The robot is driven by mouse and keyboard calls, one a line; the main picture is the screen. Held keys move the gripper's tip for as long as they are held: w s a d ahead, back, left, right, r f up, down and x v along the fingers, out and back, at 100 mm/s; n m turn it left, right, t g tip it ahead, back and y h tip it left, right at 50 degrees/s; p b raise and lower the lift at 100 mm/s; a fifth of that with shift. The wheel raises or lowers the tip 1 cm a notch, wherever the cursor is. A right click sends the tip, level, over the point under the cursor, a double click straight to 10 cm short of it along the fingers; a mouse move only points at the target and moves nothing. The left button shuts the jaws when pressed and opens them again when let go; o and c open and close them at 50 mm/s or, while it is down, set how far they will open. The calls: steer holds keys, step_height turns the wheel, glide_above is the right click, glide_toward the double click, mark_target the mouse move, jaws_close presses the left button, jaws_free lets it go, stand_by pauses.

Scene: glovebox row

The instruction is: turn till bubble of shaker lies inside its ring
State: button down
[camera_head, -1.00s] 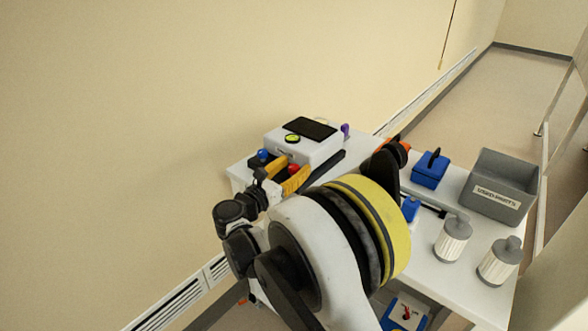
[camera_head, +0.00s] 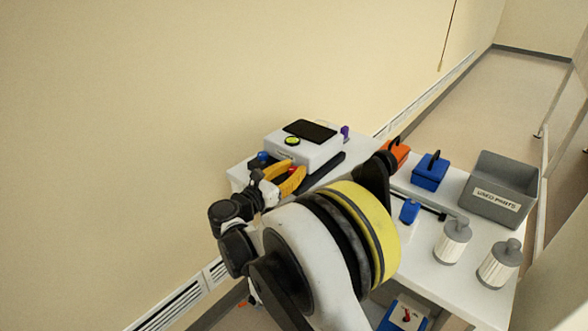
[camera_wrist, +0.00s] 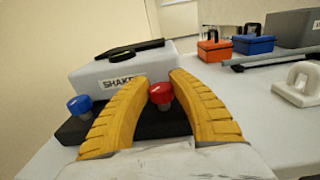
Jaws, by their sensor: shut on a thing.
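The shaker (camera_head: 305,150) is a white box with a dark plate on top, on the far end of the bench. Its round yellow-green bubble level (camera_head: 292,141) shows on the top in the head view; the bubble and ring are too small to tell apart. In the wrist view the shaker (camera_wrist: 122,72) carries a partly hidden label. A red knob (camera_wrist: 160,93) stands on the black base in front, between the yellow fingers of my gripper (camera_wrist: 163,82), which is shut on it. A blue knob (camera_wrist: 79,105) stands to the left, outside the fingers.
An orange box (camera_head: 397,152), a blue box (camera_head: 431,171) and a grey labelled bin (camera_head: 499,190) stand on the right part of the bench. Two white bottles with grey tops (camera_head: 453,240) stand nearer. The wall runs close behind the shaker.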

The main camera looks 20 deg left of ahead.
steer(key=shift+m+g+h, duration=0.3)
steer(key=shift+m+h, duration=0.2)
steer(key=shift+h, duration=0.2)
steer(key=m+g+h, duration=0.2)
steer(key=h, duration=0.1)
steer(key=shift+m+h+p, duration=0.35)
steer(key=shift+m+h, duration=0.05)
steer(key=shift+f+m+g+h, duration=0.1)
steer(key=shift+m+g+h, duration=1.45)
steer(key=shift+g, duration=0.65)
steer(key=c, duration=1.1)
jaws_free()
